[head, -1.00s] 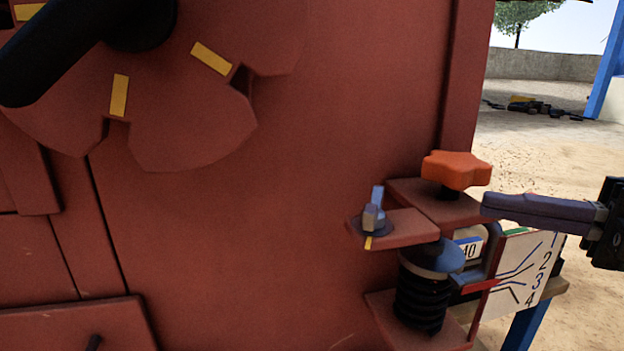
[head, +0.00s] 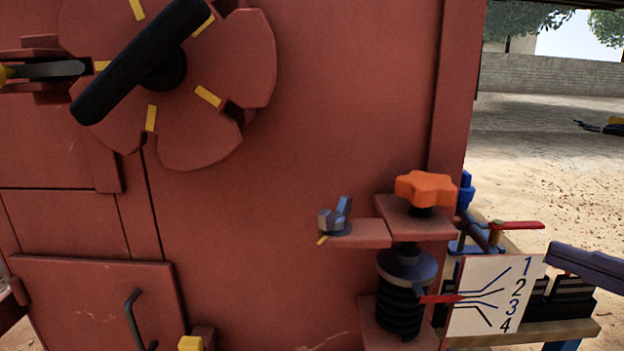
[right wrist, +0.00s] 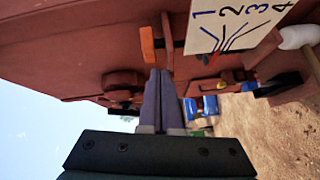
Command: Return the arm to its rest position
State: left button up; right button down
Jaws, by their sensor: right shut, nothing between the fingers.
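My right gripper (head: 553,254) shows at the right edge of the head view, just right of the white plate numbered 1 to 4 (head: 497,295). Only its dark purple fingers are in the picture there; the rest is cut off. In the right wrist view my right gripper (right wrist: 160,72) has its two fingers together, with nothing between them. The fingers point toward the red machine (head: 310,120) and appear apart from it. My left gripper is not in view.
An orange star knob (head: 426,187) sits on a red bracket above a black spring (head: 399,308). A red-handled lever (head: 515,225) stands behind the numbered plate. A slotted red disc (head: 245,75) with a black bar handle is at upper left. Open sandy ground lies at right.

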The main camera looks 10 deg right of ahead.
jog(key=s+a+r+m+g+h+p, duration=0.2)
jog(key=s+a+m+g+h+p, duration=0.2)
jog(key=s+a+m+g+p, duration=0.4)
jog(key=s+a+r+m+g+h+p, duration=0.1)
jog(key=s+a+m+g+h+p, duration=0.35)
jog(key=s+m, duration=0.6)
notch_tip(320, 180, up, 37)
jog(key=w+p, duration=0.1)
jog(key=p, duration=3.6)
jog(key=shift+m, duration=0.35)
jog(key=shift+t+y, duration=0.25)
jog(key=c, duration=1.6)
grip_release()
